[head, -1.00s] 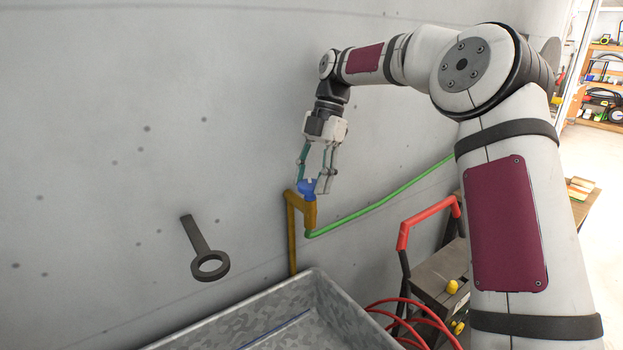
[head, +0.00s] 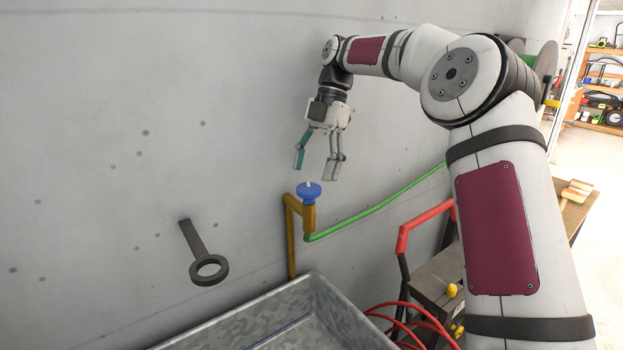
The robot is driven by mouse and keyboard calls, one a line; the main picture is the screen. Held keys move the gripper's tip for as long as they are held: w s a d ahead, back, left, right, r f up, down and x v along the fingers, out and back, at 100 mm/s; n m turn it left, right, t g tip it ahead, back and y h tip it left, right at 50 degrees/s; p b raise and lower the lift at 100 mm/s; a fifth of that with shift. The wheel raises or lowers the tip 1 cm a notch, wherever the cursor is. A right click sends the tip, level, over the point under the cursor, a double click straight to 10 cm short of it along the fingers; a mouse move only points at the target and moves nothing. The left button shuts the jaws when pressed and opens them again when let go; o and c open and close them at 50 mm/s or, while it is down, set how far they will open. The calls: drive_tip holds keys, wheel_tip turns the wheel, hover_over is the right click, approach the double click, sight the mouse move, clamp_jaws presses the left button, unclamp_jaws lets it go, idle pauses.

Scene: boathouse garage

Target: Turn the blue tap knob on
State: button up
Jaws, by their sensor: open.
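The blue tap knob (head: 308,193) sits on top of the brass-coloured tap and pipe (head: 292,235) by the grey wall. A small white mark shows on the knob's top. My gripper (head: 316,172) points down, a little above the knob and apart from it. Its two fingers are spread, with nothing between them. The whole knob is in plain view.
A green hose (head: 375,207) runs from the tap to the right. A grey metal trough (head: 318,283) stands below. A dark ring-ended bracket (head: 208,268) is on the wall at left. A red-handled machine (head: 427,225) and red hose (head: 405,325) are at lower right.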

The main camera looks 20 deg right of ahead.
drive_tip(key=shift+v, duration=1.75)
